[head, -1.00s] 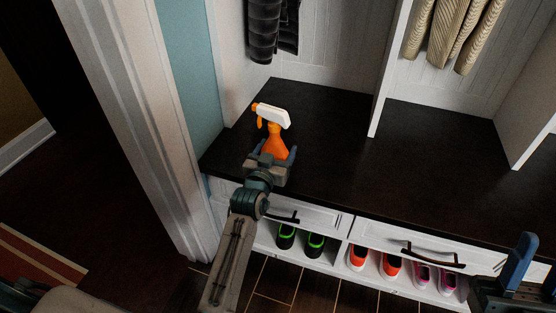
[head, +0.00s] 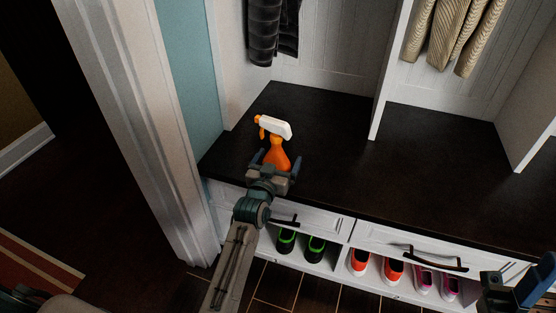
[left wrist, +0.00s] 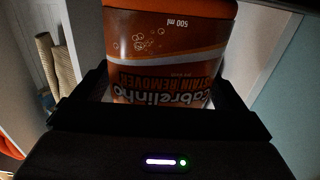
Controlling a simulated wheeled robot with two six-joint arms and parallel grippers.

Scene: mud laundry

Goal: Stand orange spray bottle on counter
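The orange spray bottle (head: 277,156) with its white and orange trigger head is upright over the front left part of the dark counter (head: 330,140). My left gripper (head: 279,163) has one finger on each side of the bottle's lower body and is closed on it. In the left wrist view the orange label (left wrist: 168,62) fills the space between the fingers, with its text upside down. The base is hidden behind the gripper, so I cannot tell whether it touches the counter. My right gripper (head: 515,285) is at the lower right, empty, with its fingers apart.
White drawers (head: 310,218) with dark handles are under the counter's front edge. Several shoes (head: 390,268) sit in the cubbies below. A white divider (head: 388,80) splits the space, and clothes (head: 272,30) hang above. The counter right of the bottle is clear.

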